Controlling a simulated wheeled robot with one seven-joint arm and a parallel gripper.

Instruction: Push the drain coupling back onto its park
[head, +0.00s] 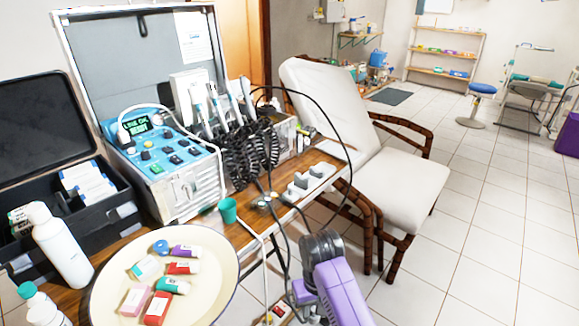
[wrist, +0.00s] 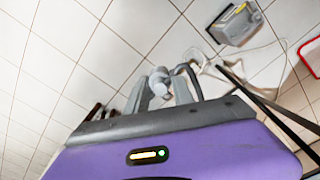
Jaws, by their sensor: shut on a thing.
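In the wrist view my gripper (wrist: 164,85) is shut on a small light-grey piece (wrist: 158,77), which I take to be the drain coupling. The fingers cover part of it, and its far end is hard to make out. It is held above the tiled floor. In the head view my purple arm reaches down at the bottom middle, beside the wooden table; the fingertips and the coupling cannot be made out there. I cannot pick out the park with certainty in either view.
Dark hoses (wrist: 282,118) pass right of my gripper. A grey box (wrist: 237,22) and white cable lie on the floor. In the head view the blue dental unit (head: 176,165), a round tray (head: 212,255) and a green cup (head: 228,211) crowd the table. A chair (head: 395,185) stands behind.

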